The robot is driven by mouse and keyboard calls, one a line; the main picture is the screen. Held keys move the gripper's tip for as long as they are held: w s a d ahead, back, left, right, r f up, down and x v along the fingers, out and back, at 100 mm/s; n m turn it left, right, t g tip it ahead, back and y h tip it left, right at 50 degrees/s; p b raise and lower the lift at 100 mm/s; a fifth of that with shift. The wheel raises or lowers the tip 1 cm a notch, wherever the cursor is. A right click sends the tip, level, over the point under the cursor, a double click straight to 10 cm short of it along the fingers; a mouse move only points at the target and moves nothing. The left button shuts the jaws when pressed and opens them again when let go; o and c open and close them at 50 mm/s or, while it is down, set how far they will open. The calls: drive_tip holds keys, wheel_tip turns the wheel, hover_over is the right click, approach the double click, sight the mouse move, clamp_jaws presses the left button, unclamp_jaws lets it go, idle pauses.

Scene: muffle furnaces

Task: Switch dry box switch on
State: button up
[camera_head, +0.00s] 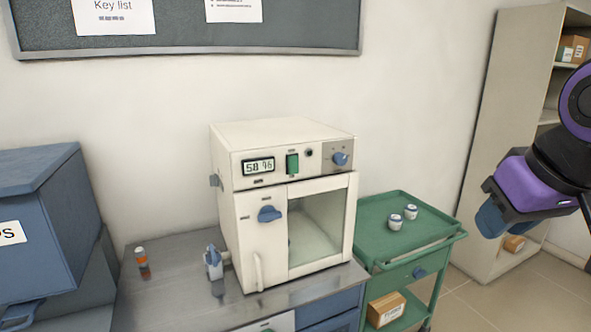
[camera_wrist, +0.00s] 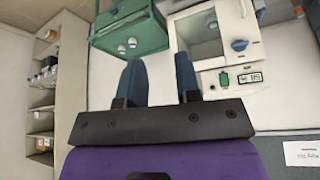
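The dry box (camera_head: 283,132) is a white cabinet with a glass window, standing on a metal bench. Its green rocker switch (camera_head: 292,164) sits on the upper front panel, right of a lit digital display (camera_head: 258,167). The switch also shows in the wrist view (camera_wrist: 223,79), where the box appears upside down. I cannot tell the switch's position. A blue knob (camera_head: 340,158) is right of the switch, and a blue door handle (camera_head: 269,213) is below. My gripper (camera_wrist: 160,62) is open and empty, at the far right of the head view, well away from the box.
A green cart (camera_head: 400,250) with two small jars stands right of the bench (camera_head: 180,262). An orange-labelled bottle (camera_head: 142,262) and a blue-white bottle (camera_head: 213,262) stand left of the box. A blue cabinet (camera_head: 50,225) is far left; shelves (camera_head: 510,110) stand right.

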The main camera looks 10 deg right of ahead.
drive_tip(key=w, duration=0.1)
drive_tip(key=w+a+n, duration=0.1)
drive_tip(key=w, duration=0.1)
drive_tip(key=shift+w+f+n+t, duration=0.2)
drive_tip(key=shift+n+t, duration=0.1)
drive_tip(key=shift+t, duration=0.1)
clamp_jaws()
drive_tip(key=w+a+f+n+t+y, duration=0.1)
drive_tip(key=w+a+f+n+t, duration=0.1)
drive_tip(key=w+a+n, duration=0.3)
drive_tip(key=w+a+f+n+t+y, duration=0.2)
drive_tip(key=w+n, duration=0.6)
drive_tip(key=w, duration=0.4)
drive_tip(key=w+a+f+n+t+y, duration=0.2)
drive_tip(key=w+a+n+t, duration=0.3)
drive_tip(key=w+a, duration=0.3)
drive_tip(key=shift+w+a+f+n, duration=0.35)
drive_tip(key=shift+a+f+n, duration=0.05)
drive_tip(key=shift+f+n, duration=0.5)
